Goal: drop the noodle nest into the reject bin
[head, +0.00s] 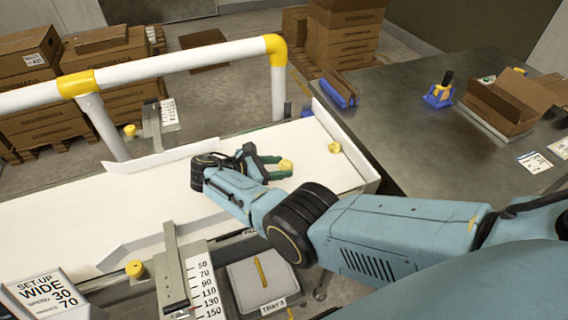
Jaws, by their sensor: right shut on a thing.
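My right gripper (281,167) reaches over the white belt (150,198) from the right. Its green-tipped fingers are shut on a small yellow noodle nest (287,164), close above or at the belt surface; I cannot tell whether the nest touches it. A second yellow nest-like piece (334,147) lies at the belt's right end, apart from the gripper. No container clearly marked as a reject bin shows. A grey tray marked TRAY 3 (240,291) is below the belt's front edge, with a thin yellow piece in it. My left gripper is not in view.
A white rail with yellow joints (180,64) stands behind the belt. A ruler plate (205,285) and SET-UP sign (45,296) are at front left. A dark table (420,140) at right holds an open carton (500,105) and a blue tool (439,95).

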